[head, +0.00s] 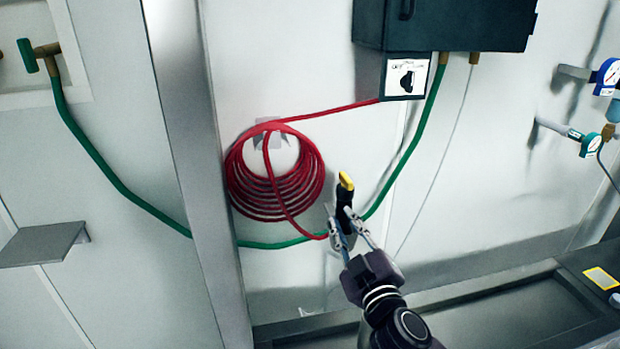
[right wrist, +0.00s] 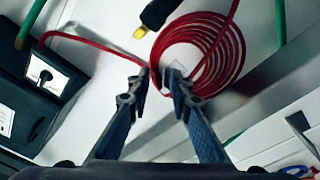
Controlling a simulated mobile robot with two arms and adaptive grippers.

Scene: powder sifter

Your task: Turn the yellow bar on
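The yellow bar (head: 346,181) is a short yellow tip on a black body (head: 344,200), standing out in front of the white wall below the red hose coil's right side. In the right wrist view the yellow tip (right wrist: 140,32) and its black body (right wrist: 160,12) are at the top, beyond the fingertips. My right gripper (head: 343,217) is just below the black body in the head view. Whether a finger touches the black body cannot be told. My left gripper is not in view.
A red coiled hose (head: 240,195) hangs on the wall to the left. A green hose (head: 405,155) runs behind the black body. A dark box (head: 440,25) is above. A dark sink-like counter (head: 500,310) lies below. Gauges (head: 592,145) are at the right.

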